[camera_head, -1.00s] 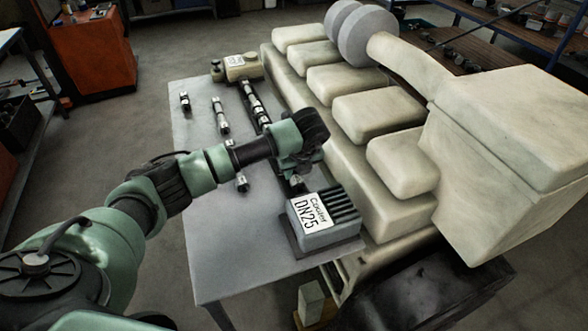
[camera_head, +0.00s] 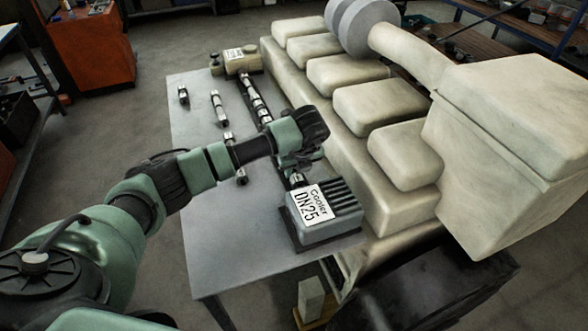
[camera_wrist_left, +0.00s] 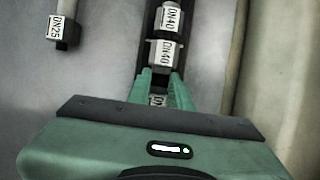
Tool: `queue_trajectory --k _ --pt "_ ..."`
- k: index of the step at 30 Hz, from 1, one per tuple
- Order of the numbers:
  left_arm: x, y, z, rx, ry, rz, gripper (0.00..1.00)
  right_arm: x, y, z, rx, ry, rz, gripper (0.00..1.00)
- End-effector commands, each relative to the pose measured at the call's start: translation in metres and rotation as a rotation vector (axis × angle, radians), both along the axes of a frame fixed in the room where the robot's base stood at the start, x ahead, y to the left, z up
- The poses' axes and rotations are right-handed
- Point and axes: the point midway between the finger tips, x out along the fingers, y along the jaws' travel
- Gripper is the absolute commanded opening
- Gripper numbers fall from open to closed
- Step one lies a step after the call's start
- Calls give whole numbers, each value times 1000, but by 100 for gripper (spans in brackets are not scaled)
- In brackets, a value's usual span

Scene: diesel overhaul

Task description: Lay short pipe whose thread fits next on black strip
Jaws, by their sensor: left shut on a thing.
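My left gripper (camera_head: 296,168) is over the black strip (camera_head: 247,92) on the grey table, close behind the cooler (camera_head: 322,212) labelled DN25. A loose pipe labelled DN25 (camera_wrist_left: 62,30) lies left of the strip. In the head view, loose pipes (camera_head: 218,107) and (camera_head: 184,95) lie on the table. The right gripper is not in view.
The big cream engine (camera_head: 380,110) stands along the right side of the table (camera_head: 215,240). A beige labelled unit (camera_head: 242,60) stands at the strip's far end. The table's front left part is clear.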

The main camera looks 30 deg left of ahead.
Motion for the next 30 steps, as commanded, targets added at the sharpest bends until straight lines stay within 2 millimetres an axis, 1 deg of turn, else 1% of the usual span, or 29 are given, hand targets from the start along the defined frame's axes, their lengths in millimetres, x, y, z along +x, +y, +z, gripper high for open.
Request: queue_trajectory --k 13,23,24,25,26,30 --pt "0 0 -2 0 -2 1 0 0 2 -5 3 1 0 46" --pt "0 0 -2 0 -1 0 0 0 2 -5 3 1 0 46" --pt "0 0 -2 0 -1 0 32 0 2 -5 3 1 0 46" --pt "0 0 -2 0 -1 0 40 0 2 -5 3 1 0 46" --pt "0 0 -2 0 -1 0 46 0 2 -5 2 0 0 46" --pt "0 0 -2 0 -1 0 46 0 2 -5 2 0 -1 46"
